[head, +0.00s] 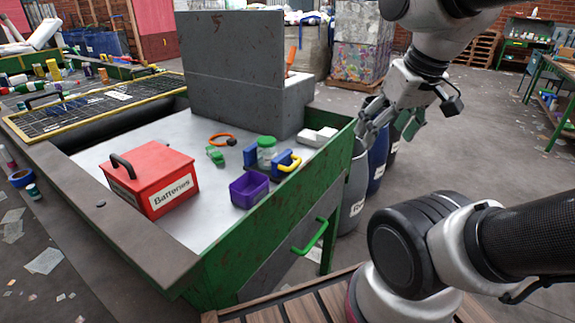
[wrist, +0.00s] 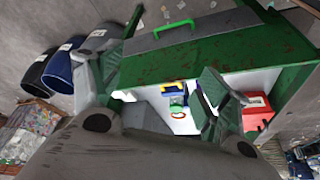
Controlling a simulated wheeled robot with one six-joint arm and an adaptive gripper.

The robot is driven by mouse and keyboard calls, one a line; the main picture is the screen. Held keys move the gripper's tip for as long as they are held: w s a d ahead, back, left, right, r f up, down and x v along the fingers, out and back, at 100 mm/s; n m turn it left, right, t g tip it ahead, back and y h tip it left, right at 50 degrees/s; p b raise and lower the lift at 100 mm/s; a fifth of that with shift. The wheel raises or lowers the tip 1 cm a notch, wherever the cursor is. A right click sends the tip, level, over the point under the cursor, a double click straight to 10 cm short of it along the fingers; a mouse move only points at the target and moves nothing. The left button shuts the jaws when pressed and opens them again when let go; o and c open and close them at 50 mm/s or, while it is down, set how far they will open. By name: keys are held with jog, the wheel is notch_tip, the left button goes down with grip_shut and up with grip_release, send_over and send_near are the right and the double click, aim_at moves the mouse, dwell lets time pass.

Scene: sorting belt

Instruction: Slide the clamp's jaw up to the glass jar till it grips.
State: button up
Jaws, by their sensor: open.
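The glass jar (head: 267,154) with a green lid stands on the grey worktop. The clamp (head: 286,163) has two blue jaws, one on each side of the jar, and a yellow handle at its right end. Whether either jaw touches the jar is too small to tell. In the wrist view the clamp (wrist: 173,89) shows small between my fingers, far below. My gripper (head: 383,130) is open and empty, in the air to the right of the worktop's edge, apart from the clamp.
A purple bin (head: 248,190) stands in front of the clamp, and a red Batteries box (head: 150,180) to its left. A green object (head: 215,155) and an orange ring (head: 222,139) lie behind. A grey panel (head: 232,75) rises at the back. Barrels (head: 378,160) stand right of the worktop.

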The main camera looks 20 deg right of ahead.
jog(key=shift+f, duration=0.3)
jog(key=c, duration=0.6)
jog(key=w+f, duration=0.1)
jog(key=w+f+g, duration=0.2)
jog(key=w, duration=0.1)
jog(key=shift+a+f+m, duration=0.1)
jog(key=shift+a+m, duration=0.2)
jog(key=shift+a, duration=0.05)
jog(key=c, duration=1)
jog(key=w+f+m, duration=0.1)
jog(key=w+m, duration=0.1)
jog(key=w, duration=0.1)
jog(key=w+a+f+m+y, duration=0.1)
jog(key=w+m, duration=0.1)
jog(key=m, duration=0.1)
jog(key=w+a+f+m+g, duration=0.1)
jog(key=w+f+m, duration=0.1)
jog(key=w+m, duration=0.1)
jog(key=shift+w+a+y, duration=0.2)
jog(key=shift+w+y, duration=0.1)
grip_shut()
jog(key=m+t+y, duration=0.1)
jog(key=m+t, duration=0.1)
jog(key=m, duration=1.8)
send_near(298, 162)
jog(key=x, duration=0.4)
jog(key=w+x, duration=0.1)
jog(key=x, duration=0.2)
jog(key=shift+a+r, duration=0.2)
jog(key=shift+a, duration=0.2)
